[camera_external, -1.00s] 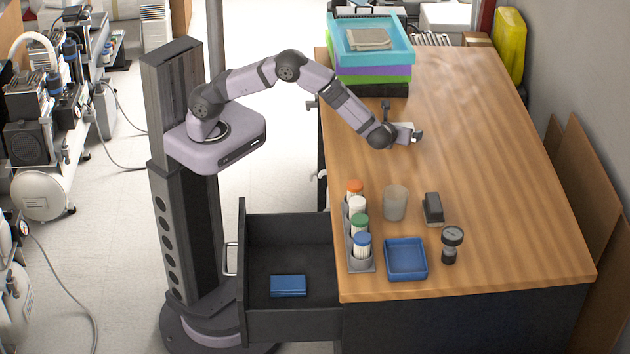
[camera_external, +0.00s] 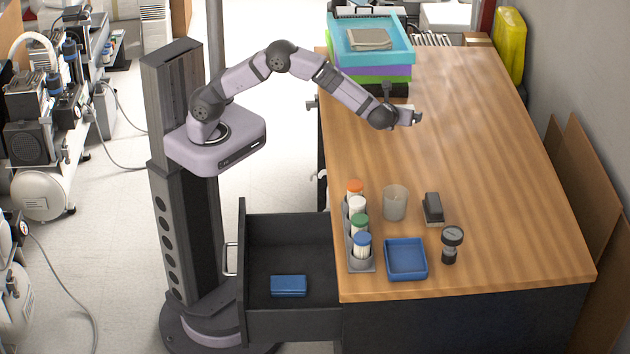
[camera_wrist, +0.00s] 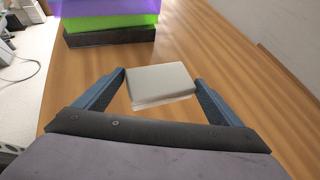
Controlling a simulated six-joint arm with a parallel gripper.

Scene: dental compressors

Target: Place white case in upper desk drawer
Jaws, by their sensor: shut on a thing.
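The white case (camera_wrist: 160,82) is a small, flat box between the two fingers of my gripper (camera_wrist: 160,86) in the wrist view. My gripper (camera_external: 408,116) is shut on it and holds it above the desk top in the external view, where the case (camera_external: 406,115) is small and partly hidden by the fingers. The upper desk drawer (camera_external: 290,232) is pulled open at the desk's left front, below and left of my gripper. A blue case (camera_external: 289,286) lies on its floor.
Stacked trays (camera_external: 372,50) stand at the desk's back left. Near the front are a bottle rack (camera_external: 359,262), a cup (camera_external: 395,203), a black stapler-like object (camera_external: 432,208), a blue tray (camera_external: 405,259) and a dark gauge-like object (camera_external: 452,244). The desk's middle is clear.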

